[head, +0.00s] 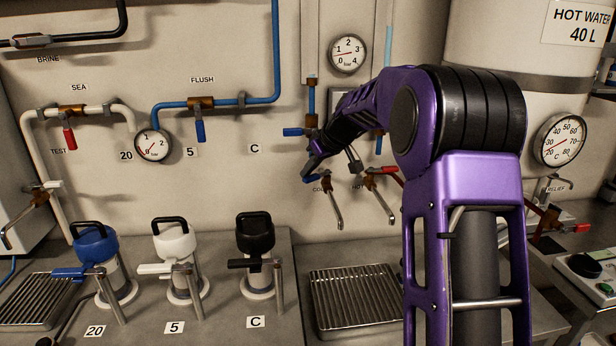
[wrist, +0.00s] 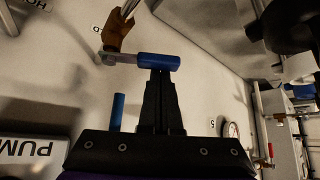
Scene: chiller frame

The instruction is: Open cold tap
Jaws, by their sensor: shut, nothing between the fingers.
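The cold tap (head: 333,204) is on the wall above the grated tray, with a brass body, a steel spout and a blue lever (head: 311,179). Its label is partly hidden. In the wrist view the blue lever (wrist: 160,61) lies across the picture, joined by a metal arm to the brass body (wrist: 117,31). My gripper (head: 309,166) is by the lever. In the wrist view my gripper's black fingers (wrist: 161,78) are shut together with nothing between them. Their tips are at the lever's side; whether they touch it I cannot tell.
The hot tap (head: 378,186) with a red lever is just right. A blue-handled valve (head: 294,132) sits above left; a blue handle (wrist: 118,108) also shows beside my fingers. Below is a grated tray (head: 353,296). A black-topped canister (head: 256,250) stands to the left.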

